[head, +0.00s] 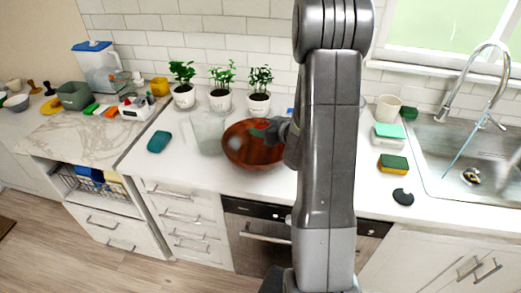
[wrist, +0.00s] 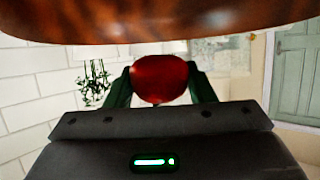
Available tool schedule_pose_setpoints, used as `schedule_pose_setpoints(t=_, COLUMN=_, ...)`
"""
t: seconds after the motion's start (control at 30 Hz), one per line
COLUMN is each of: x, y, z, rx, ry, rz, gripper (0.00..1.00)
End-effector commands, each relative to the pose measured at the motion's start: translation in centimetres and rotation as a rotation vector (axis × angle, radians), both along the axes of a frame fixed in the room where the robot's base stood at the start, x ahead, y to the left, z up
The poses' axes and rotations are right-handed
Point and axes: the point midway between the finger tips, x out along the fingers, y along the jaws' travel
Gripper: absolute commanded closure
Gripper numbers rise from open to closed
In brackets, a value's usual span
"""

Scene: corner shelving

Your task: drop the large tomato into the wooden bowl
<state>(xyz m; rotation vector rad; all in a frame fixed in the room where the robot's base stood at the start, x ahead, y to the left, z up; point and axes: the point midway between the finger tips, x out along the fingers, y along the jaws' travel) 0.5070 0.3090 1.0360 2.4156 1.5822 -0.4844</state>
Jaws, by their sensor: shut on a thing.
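The wooden bowl (head: 240,155) stands on the white counter, left of my arm in the head view. Its reddish-brown side (wrist: 150,24) fills the top of the wrist view, which appears upside down. My gripper (head: 262,131) is over the bowl's upper right part. In the wrist view, my gripper (wrist: 160,84) has its two dark green fingers shut on the red tomato (wrist: 160,72), one on each side. The tomato is not clearly visible in the head view, and its exact height over the bowl is hard to tell.
A clear glass container (head: 208,134) stands close to the bowl's left side. Three potted plants (head: 221,99) line the wall behind. A teal item (head: 159,142) lies further left. Sponges (head: 393,164) and the sink (head: 470,150) are to the right of my arm.

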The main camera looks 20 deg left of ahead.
Motion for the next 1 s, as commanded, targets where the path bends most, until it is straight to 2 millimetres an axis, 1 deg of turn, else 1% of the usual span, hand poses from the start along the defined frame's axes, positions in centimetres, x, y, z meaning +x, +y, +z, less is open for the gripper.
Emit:
schedule_pose_setpoints(t=0.03, x=0.0, y=0.0, z=-1.2, rx=0.0, ry=0.002, rz=0.001, gripper=0.77)
schedule_pose_setpoints(t=0.23, x=0.0, y=0.0, z=-3.3, rx=0.0, ry=0.0, rz=0.001, gripper=0.77)
schedule_pose_setpoints(t=0.37, x=0.0, y=0.0, z=-3.7, rx=0.0, ry=-0.001, rz=0.0, gripper=0.77)
schedule_pose_setpoints(t=0.57, x=0.0, y=0.0, z=-3.6, rx=0.0, ry=-0.001, rz=0.0, gripper=0.77)
schedule_pose_setpoints(t=0.6, x=0.0, y=0.0, z=-3.6, rx=0.0, ry=-0.001, rz=0.0, gripper=0.49)
schedule_pose_setpoints(t=0.67, x=0.0, y=0.0, z=-3.6, rx=0.0, ry=-0.001, rz=0.0, gripper=0.37)
schedule_pose_setpoints(t=0.7, x=0.0, y=0.0, z=-3.6, rx=0.0, ry=-0.001, rz=0.0, gripper=0.29)
schedule_pose_setpoints(t=0.73, x=0.0, y=0.0, z=-3.6, rx=0.0, ry=-0.001, rz=0.0, gripper=0.25)
schedule_pose_setpoints(t=1.0, x=0.0, y=0.0, z=-3.6, rx=0.0, ry=-0.001, rz=0.0, gripper=0.25)
